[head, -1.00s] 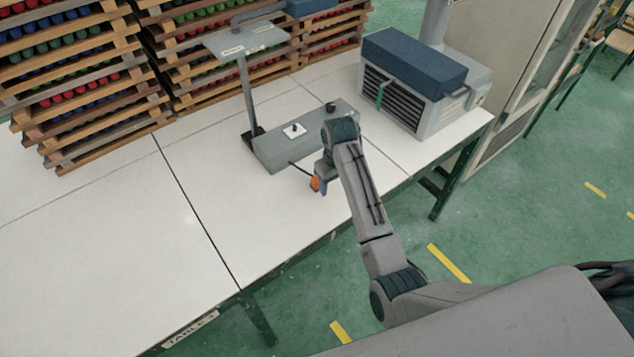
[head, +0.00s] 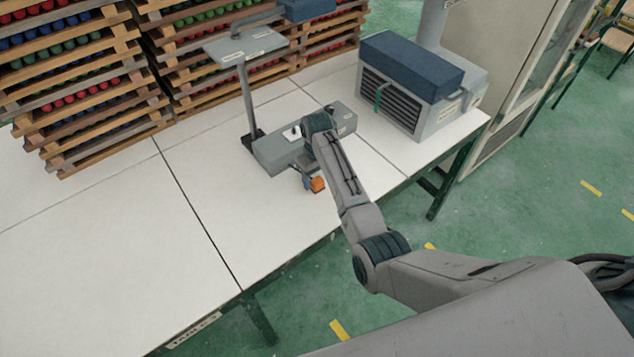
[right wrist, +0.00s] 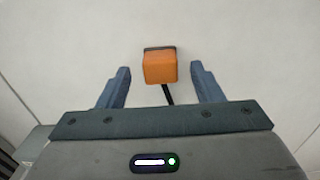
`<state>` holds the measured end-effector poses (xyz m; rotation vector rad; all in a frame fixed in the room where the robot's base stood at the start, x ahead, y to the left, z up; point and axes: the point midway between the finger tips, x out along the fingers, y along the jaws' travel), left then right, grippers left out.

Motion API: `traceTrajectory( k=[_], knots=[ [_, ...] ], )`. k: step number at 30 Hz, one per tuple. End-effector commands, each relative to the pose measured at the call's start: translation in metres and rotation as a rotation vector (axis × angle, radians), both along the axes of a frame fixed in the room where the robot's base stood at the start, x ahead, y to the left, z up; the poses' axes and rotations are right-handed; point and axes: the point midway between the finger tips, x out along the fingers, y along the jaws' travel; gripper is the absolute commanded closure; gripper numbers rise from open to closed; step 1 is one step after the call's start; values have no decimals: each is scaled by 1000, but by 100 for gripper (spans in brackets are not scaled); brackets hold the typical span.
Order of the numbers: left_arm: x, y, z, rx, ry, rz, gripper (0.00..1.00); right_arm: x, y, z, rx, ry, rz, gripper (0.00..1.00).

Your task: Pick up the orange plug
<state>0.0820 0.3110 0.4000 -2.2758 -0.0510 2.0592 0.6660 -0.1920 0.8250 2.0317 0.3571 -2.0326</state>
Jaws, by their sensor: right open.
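The orange plug (head: 318,185) lies on the white table in front of the grey box. In the right wrist view the plug (right wrist: 160,66) is a small orange block with a dark edge at its far side and a black cord running back toward the gripper. My right gripper (head: 309,183) is low over the table beside the plug, partly hidden by my wrist. In its wrist view the right gripper (right wrist: 162,80) is open, with one finger on each side of the plug and a gap to each. My left gripper is out of view.
The grey box (head: 283,155) with a switch stands behind the plug, next to a post with a flat plate (head: 245,45). A vented machine (head: 410,95) stands at the right. Stacked wooden trays (head: 90,100) line the back. The left table (head: 90,235) is clear.

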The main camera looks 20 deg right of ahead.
Motion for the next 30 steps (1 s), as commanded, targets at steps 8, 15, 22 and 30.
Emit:
traceTrajectory(
  k=[8, 15, 22, 30],
  knots=[
    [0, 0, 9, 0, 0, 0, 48, -1, 1, -29, 0, 1, 0, 40],
    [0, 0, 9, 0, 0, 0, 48, 0, 1, -31, 0, -1, 0, 42],
    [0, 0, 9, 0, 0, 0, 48, 0, 1, -30, 0, -1, 0, 86],
    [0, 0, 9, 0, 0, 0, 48, 0, 1, -30, 0, -1, 0, 86]
  ],
)
